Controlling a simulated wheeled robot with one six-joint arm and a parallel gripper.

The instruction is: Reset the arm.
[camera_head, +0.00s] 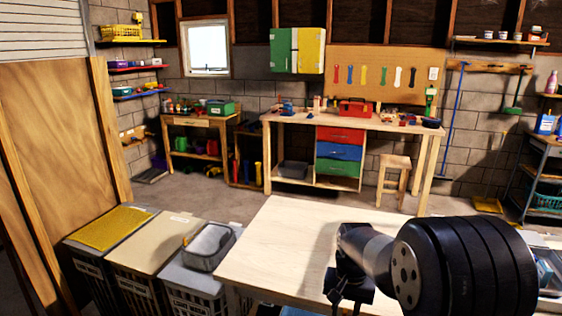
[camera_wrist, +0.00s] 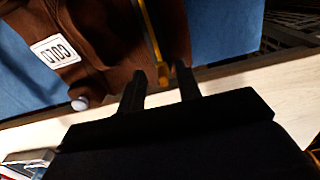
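My gripper (camera_wrist: 162,78) shows in the wrist view with its two dark fingers apart and nothing held between them. Beyond the fingertips is a brown cloth-like thing (camera_wrist: 100,25) with a white label reading COLD, in front of a blue surface (camera_wrist: 225,28). A thin yellow strip (camera_wrist: 151,32) runs down toward the fingertips. I cannot tell how far these are from the fingers. In the head view my arm reaches in from the lower right over the pale wooden table (camera_head: 270,240); the fingers are not clear there.
Lidded bins (camera_head: 140,240) and a grey basket (camera_head: 208,262) stand left of the table. A workbench (camera_head: 290,117) with coloured drawers and a red toolbox (camera_head: 357,107) is at the back wall, with a wooden stool (camera_head: 394,165) beside it. The floor between is clear.

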